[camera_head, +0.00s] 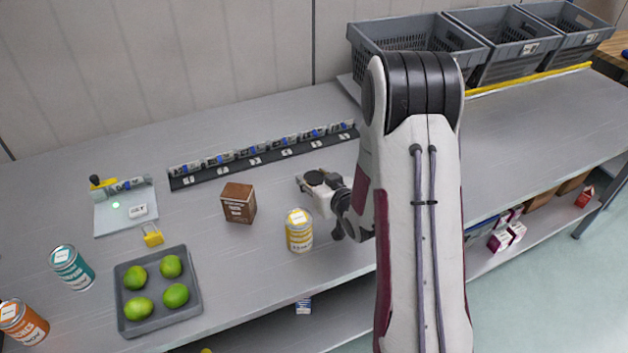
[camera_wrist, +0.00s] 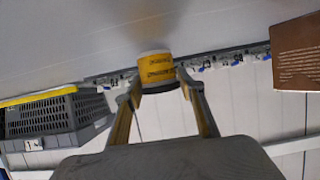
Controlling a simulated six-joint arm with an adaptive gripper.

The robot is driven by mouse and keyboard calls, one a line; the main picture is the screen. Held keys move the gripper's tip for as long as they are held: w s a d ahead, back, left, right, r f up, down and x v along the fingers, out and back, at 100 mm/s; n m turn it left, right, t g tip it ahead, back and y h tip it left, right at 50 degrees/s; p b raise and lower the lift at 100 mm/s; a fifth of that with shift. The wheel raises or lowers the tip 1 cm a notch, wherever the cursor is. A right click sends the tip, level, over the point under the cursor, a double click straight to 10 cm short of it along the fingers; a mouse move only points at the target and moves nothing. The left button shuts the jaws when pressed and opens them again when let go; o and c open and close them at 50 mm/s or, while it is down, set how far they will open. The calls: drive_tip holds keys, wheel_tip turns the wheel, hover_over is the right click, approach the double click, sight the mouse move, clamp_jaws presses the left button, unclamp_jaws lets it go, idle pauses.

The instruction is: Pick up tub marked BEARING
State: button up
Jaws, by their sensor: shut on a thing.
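In the wrist view a tub (camera_wrist: 157,70) with a yellow band, dark lettering and a pale edge sits between the fingertips of my gripper (camera_wrist: 160,88). The lettering is too small to read surely. My gripper is shut on this tub. In the head view my gripper (camera_head: 318,186) is right of the brown box, over the middle of the bench. A dark round top and a white side show there, partly covered by the fingers. I cannot tell whether the tub touches the bench.
A yellow-and-white can (camera_head: 299,231) stands close in front of my gripper. The brown box (camera_head: 238,204) stands to its left. A dark labelled strip (camera_head: 262,155) lies behind. A grey tray (camera_head: 190,312) of limes is at front left; grey crates (camera_head: 420,45) stand back right.

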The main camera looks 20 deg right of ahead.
sight(314, 177)
drive_tip(key=shift+r, duration=4.75)
